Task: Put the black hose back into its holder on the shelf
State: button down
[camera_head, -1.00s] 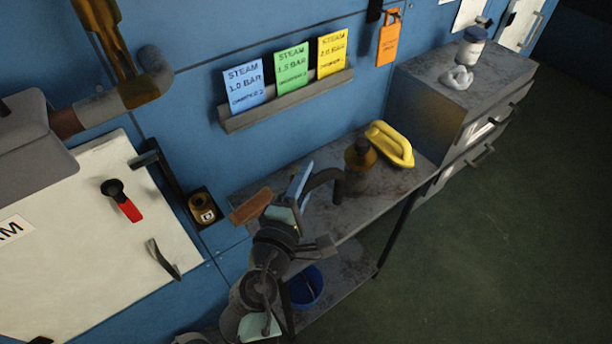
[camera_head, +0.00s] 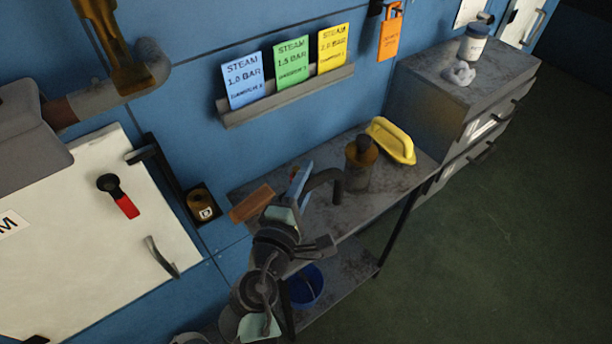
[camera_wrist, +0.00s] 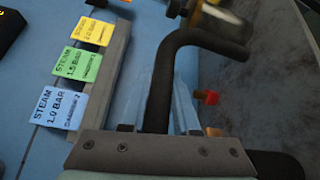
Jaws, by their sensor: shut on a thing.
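The black hose (camera_head: 325,176) is a dark, bent tube at the near left part of the grey shelf top (camera_head: 395,198). My gripper (camera_head: 292,212) is shut on it at the shelf's left end, and the bent end points right and down. In the wrist view the hose (camera_wrist: 161,92) rises from behind the grey gripper bar and curves right. A brown cylinder (camera_head: 359,178) with a dark top stands just right of the hose end. It may be the holder; I cannot tell. Its base also shows in the wrist view (camera_wrist: 222,22), apart from the hose.
A yellow handled tool (camera_head: 393,143) lies behind the cylinder. A brown block (camera_head: 251,204) is left of my gripper. A blue bucket (camera_head: 306,284) is on the lower shelf. A card rack (camera_head: 285,98) is on the wall above. The shelf's right front is clear.

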jog(key=shift+f+b, duration=1.2)
jog(key=shift+f, duration=0.1)
jog(key=c, duration=0.6)
grip_release()
jog(key=b+v, duration=0.1)
jog(key=v, duration=1.2)
jog(key=shift+b, duration=0.3)
